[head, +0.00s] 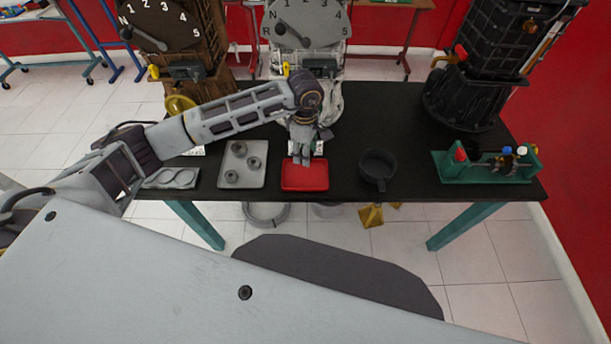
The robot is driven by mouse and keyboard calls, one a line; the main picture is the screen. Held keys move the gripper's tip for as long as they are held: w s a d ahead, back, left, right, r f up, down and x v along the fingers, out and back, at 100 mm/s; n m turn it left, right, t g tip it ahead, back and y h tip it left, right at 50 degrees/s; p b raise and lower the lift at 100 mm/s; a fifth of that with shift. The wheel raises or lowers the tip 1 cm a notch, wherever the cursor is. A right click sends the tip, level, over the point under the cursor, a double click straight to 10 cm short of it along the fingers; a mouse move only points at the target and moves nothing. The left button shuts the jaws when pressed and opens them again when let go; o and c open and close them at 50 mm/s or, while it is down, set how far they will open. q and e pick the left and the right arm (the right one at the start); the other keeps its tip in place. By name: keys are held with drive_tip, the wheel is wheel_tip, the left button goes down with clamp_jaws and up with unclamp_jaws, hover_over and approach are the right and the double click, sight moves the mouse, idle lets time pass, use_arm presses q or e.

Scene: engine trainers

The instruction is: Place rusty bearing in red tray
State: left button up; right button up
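The red tray (305,178) lies on the black table near its front edge, left of the middle. My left gripper (304,160) points down over the back part of the red tray and hides some of it. Its fingers are small and overlap in this view, so I cannot tell whether they are open or shut, or hold anything. A grey tray (259,183) left of the red one holds three round bearing-like parts, one of them at its front left (231,176). All look grey; I cannot pick out a rusty bearing. My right gripper is not in view.
A dark round pan (378,166) stands right of the red tray. A green rack (485,165) with small coloured parts is at the right. Large engine trainers stand along the back. A flat grey holder (172,179) lies at the left. The table between pan and rack is clear.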

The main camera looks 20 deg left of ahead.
use_arm(q)
drive_tip(key=shift+m, duration=0.3)
hover_over(305, 176)
wheel_tip(305, 176, down, 5)
drive_tip(key=shift+w+f+p, duration=0.1)
drive_tip(key=shift+f+p, duration=0.1)
drive_tip(key=shift+p, duration=0.2)
drive_tip(key=shift+f, duration=0.45)
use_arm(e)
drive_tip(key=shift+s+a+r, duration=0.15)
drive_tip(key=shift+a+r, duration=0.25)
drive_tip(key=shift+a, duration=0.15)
use_arm(q)
drive_tip(key=shift+f, duration=1.8)
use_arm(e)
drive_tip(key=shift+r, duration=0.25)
